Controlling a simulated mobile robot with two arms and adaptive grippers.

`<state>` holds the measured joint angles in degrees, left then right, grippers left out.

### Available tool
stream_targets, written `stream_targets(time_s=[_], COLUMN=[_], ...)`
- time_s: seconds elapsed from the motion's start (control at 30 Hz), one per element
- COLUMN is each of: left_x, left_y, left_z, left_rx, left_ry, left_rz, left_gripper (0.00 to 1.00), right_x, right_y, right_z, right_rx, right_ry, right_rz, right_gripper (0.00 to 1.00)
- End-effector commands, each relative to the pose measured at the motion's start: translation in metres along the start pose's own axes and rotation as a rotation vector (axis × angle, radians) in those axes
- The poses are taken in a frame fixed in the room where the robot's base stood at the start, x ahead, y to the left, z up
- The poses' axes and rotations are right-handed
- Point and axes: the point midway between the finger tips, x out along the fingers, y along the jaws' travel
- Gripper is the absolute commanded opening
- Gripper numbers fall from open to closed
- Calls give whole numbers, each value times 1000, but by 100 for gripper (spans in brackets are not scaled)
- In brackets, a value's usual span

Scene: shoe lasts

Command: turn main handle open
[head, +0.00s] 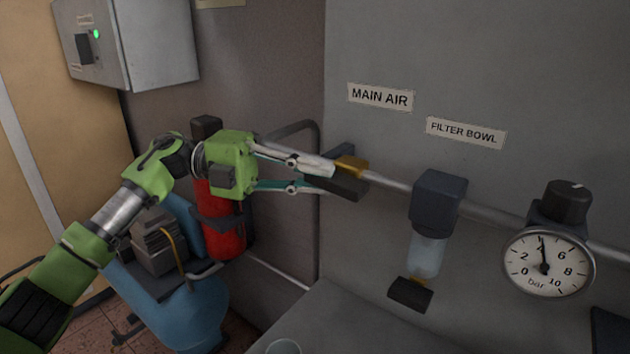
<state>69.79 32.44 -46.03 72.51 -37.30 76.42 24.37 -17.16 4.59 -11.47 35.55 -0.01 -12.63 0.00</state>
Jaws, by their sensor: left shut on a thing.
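The main air valve has a brass body (351,167) on the pipe, below the "MAIN AIR" label (381,96). Its main handle (345,150) shows in part as a dark blue-grey piece just behind and above the brass body. My left gripper (335,174) reaches in from the left and is shut on the main handle beside the valve. The fingers hide much of the handle, so its exact angle is hard to tell. My right gripper is out of view.
Along the pipe to the right are a filter bowl (427,254) and a pressure gauge (546,263) with a black knob (565,202) above it. A red cylinder (222,239), a blue tank (192,305) and a wall box (150,45) stand left.

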Motion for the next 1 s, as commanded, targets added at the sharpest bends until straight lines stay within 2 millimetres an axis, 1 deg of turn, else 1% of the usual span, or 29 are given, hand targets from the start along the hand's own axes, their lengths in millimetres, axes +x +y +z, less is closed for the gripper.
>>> stream_targets(time_s=[0.03, 0.23, 0.67, 0.7, 0.73, 0.77, 1.0], left_x=[0, 0, 0, 0, 0, 0, 0], left_y=[3, 2, 2, 2, 2, 2, 2], left_z=[1, 1, 0, 0, 0, 0, 0], left_rx=[-8, -22, -25, -25, -25, -25, -24], left_ry=[-2, -3, -1, -1, -1, -1, 0], left_rz=[-15, -51, -58, -57, -57, -57, -57], left_gripper=[0, 0, 0, 18, 25, 29, 29], right_x=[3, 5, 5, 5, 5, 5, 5], right_y=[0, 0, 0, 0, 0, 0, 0], right_z=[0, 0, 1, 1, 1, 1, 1], right_rx=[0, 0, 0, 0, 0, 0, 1], right_ry=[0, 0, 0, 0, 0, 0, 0], right_rz=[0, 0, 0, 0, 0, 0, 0], right_gripper=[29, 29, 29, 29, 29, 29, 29])
